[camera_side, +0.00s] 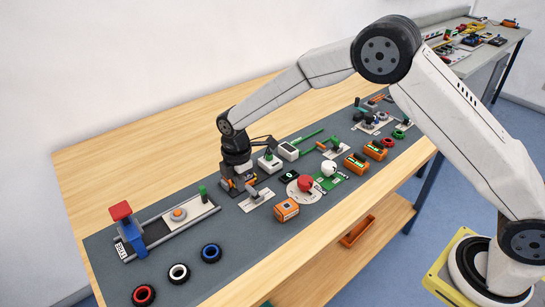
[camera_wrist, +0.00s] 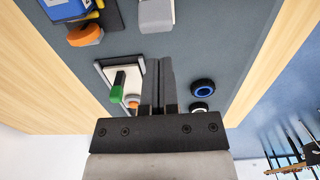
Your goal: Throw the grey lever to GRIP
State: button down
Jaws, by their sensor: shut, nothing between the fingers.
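The grey lever (camera_side: 256,196) stands on a small pale labelled plate on the grey mat, just in front of my gripper in the side view. In the wrist view a pale grey piece (camera_wrist: 156,14), which looks like part of the lever, shows at the top edge, beyond the fingertips. My gripper (camera_wrist: 158,62) is shut and empty, pointing down over the mat. In the side view the gripper (camera_side: 237,184) is small and its fingertips are hard to separate from the dark objects around it. The GRIP marking cannot be read.
A track with an orange disc (camera_side: 178,214), a green handle (camera_side: 203,194) and a blue crane post (camera_side: 128,232) lies to the left. Rings (camera_side: 211,253) lie in front. An orange box (camera_side: 286,210) and a red knob (camera_side: 305,184) are to the right.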

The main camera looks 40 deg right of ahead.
jog(key=shift+f, duration=0.15)
jog(key=shift+f, duration=1.35)
jog(key=shift+d, duration=0.65)
